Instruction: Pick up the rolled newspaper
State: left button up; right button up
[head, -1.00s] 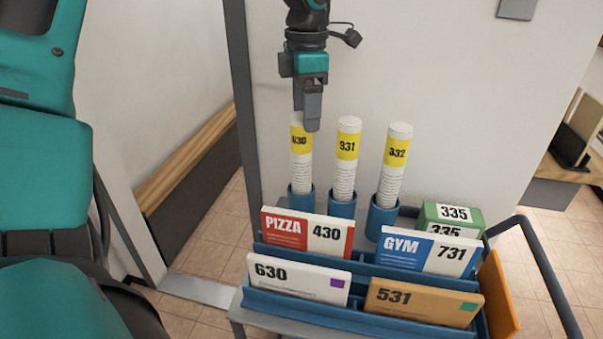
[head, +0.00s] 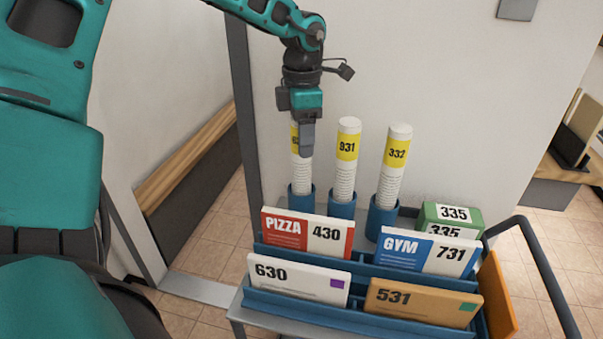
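Three rolled newspapers stand upright in blue cup holders at the back of a cart. The left roll (head: 302,172) has a yellow label, partly hidden by my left gripper. The middle roll (head: 346,158) reads 931 and the right roll (head: 393,164) reads 332. My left gripper (head: 306,150) points down at the upper part of the left roll, its fingers overlapping the label in the head view. I cannot tell whether the fingers touch or enclose the roll. My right gripper is not in view.
The cart's blue rack (head: 368,266) holds a PIZZA 430 card (head: 306,231), a GYM 731 card (head: 428,251), a 630 envelope (head: 298,281) and a 531 envelope (head: 422,302). A green 335 box (head: 450,217) stands behind. A wall rises behind the cart.

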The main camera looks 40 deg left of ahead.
pick_arm(q)
grip_shut()
jog(key=shift+r, duration=0.15)
dwell(0.4)
